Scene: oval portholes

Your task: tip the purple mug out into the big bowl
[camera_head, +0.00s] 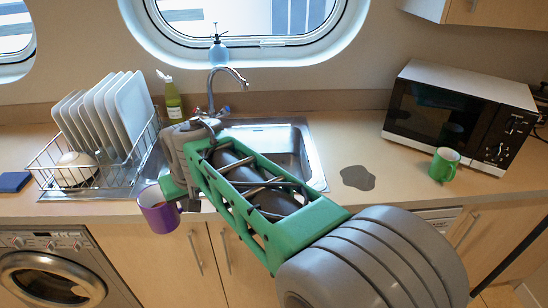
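The purple mug (160,218) is at the front edge of the counter, left of the sink. It looks upright, with something orange-brown inside. Its lower part shows against the cabinet doors below the counter edge, with nothing visible under it. My gripper (184,205) is at the mug's right side and appears shut on it; my arm hides most of the fingers. A white bowl (76,168) sits in the wire dish rack at the left. No other bowl shows, and I cannot tell whether this is the big bowl.
White plates (128,108) stand in the dish rack (120,172). The sink (265,140) and tap (226,72) lie behind my arm. A green bottle (173,103) stands behind. A grey patch (357,178), green mug (444,164) and microwave (455,115) are at the right.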

